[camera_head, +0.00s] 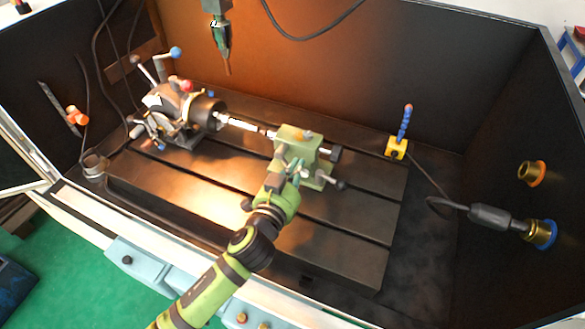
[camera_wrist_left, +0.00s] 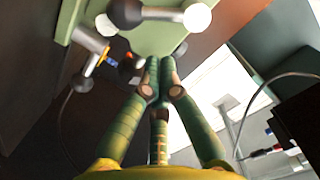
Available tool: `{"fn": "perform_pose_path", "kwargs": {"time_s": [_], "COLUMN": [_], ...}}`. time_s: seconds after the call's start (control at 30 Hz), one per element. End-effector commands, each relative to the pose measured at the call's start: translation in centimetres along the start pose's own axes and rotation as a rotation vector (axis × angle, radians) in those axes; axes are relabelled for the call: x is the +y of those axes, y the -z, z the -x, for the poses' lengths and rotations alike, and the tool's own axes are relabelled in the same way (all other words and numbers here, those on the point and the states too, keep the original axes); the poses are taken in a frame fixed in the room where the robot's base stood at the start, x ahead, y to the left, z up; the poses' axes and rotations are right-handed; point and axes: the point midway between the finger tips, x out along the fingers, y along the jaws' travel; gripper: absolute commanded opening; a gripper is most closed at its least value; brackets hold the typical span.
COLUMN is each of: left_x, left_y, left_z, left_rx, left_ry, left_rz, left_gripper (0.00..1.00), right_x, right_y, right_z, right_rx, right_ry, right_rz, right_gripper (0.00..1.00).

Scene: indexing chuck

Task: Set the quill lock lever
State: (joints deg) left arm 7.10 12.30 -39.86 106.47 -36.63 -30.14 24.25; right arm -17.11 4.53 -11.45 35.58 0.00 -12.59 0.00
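The green tailstock (camera_head: 291,135) stands on the slotted table, in line with the chuck. My left gripper (camera_head: 296,174) is at its near side, partly merging with it in the head view. In the left wrist view the green fingers of my left gripper (camera_wrist_left: 157,80) are drawn together at the tips, with nothing seen between them. Just beyond them is a bar with a black knob (camera_wrist_left: 125,13) and a pale ball (camera_wrist_left: 197,17). A metal handle (camera_wrist_left: 91,40) is to its left. I cannot tell which is the quill lock lever, or whether the fingers touch it. My right gripper is not seen.
The indexing head with its chuck (camera_head: 205,111) stands at the left of the slotted table (camera_head: 350,222). A green spindle (camera_head: 221,36) hangs above. A yellow block with a blue hose (camera_head: 397,148) is at the right rear. The table's right part is clear.

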Motion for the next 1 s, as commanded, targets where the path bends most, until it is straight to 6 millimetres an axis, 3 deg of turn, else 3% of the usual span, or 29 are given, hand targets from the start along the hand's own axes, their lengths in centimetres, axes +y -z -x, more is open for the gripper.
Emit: {"fn": "perform_pose_path", "kwargs": {"time_s": [0.23, 1.0], "left_x": [0.0, 0.0], "left_y": [-1.9, -2.3], "left_z": [-0.4, -0.5], "left_rx": [0.002, 0.004], "left_ry": [-0.001, 0.008], "left_rz": [-0.001, -0.067], "left_gripper": [0.0, 0.0], "right_x": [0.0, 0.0], "right_y": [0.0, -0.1], "right_z": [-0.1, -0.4], "right_rx": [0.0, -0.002], "right_ry": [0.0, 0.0], "right_rz": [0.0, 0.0], "right_gripper": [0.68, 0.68]}}
